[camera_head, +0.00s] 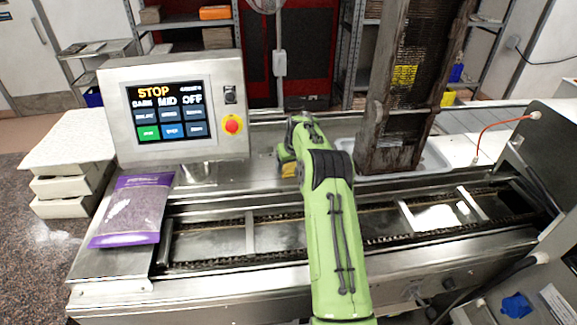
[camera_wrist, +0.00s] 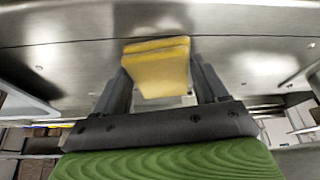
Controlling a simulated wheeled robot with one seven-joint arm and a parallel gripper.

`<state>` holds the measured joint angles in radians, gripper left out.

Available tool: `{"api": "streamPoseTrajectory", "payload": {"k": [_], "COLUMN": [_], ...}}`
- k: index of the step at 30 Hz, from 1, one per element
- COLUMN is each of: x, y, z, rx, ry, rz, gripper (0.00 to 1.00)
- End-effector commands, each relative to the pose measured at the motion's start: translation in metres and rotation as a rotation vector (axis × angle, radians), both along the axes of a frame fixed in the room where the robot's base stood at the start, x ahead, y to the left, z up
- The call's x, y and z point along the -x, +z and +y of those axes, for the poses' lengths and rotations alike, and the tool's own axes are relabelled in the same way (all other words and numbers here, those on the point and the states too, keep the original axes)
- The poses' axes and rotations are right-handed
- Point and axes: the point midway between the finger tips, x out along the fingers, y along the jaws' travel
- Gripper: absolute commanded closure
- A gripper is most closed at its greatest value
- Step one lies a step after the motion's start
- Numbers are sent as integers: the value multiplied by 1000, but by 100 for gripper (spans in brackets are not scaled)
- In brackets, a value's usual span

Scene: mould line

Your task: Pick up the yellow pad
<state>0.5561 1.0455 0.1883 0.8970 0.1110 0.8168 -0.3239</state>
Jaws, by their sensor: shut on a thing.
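The yellow pad (camera_wrist: 158,66) is a small thick block between the two dark fingers of my gripper (camera_wrist: 160,84) in the wrist view. My gripper is shut on it, with a finger at each side. A steel surface (camera_wrist: 60,62) lies behind the pad; I cannot tell whether the pad touches it. In the head view, a bit of the yellow pad (camera_head: 289,170) shows left of my green arm, at the back part of the steel machine. The arm hides most of my gripper there.
A control panel with a screen (camera_head: 168,112) and red button stands at the left. A purple bag (camera_head: 132,208) lies at the machine's left end. A dark upright block (camera_head: 385,110) stands in a tray right of my arm. A chain conveyor (camera_head: 210,238) runs in front.

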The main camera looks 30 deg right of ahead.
Motion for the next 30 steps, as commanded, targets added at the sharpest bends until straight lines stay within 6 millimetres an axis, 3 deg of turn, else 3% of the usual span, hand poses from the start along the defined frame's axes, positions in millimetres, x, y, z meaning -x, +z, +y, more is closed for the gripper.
{"api": "streamPoseTrajectory", "payload": {"k": [8, 18, 21, 29, 30], "x": [0, 0, 0, 0, 0], "y": [4, 83, 97, 100, 100], "z": [0, 0, -1, 0, 0], "rx": [1, 2, 1, -1, -1], "ry": [-1, 0, -1, -1, -1], "rz": [0, -3, -1, 1, 1], "gripper": [58, 58, 58, 58, 29]}}
